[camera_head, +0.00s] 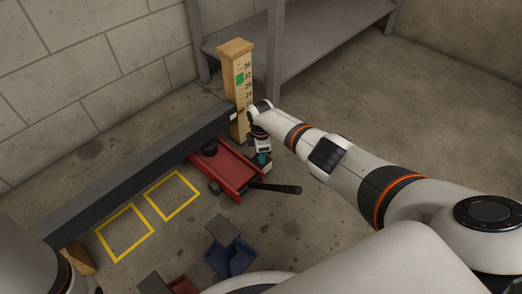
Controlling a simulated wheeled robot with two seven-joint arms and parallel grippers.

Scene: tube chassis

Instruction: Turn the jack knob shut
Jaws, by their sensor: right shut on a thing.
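A red floor jack (226,170) sits on the concrete floor with a dark round pad near its back end and a black handle (275,188) pointing right. My right gripper (262,157) reaches down at the jack's right side, shut on what appears to be the small teal jack knob. The fingers and wrist hide most of the knob, so its angle cannot be told. My left arm shows only at the bottom left corner, and its gripper is out of view.
A dark beam (140,182) runs behind the jack to a wooden post (238,92) with a height scale and green band. Two yellow floor squares (172,196) lie empty at left. A blue stand (231,257) is in front. A grey shelf (300,32) stands behind.

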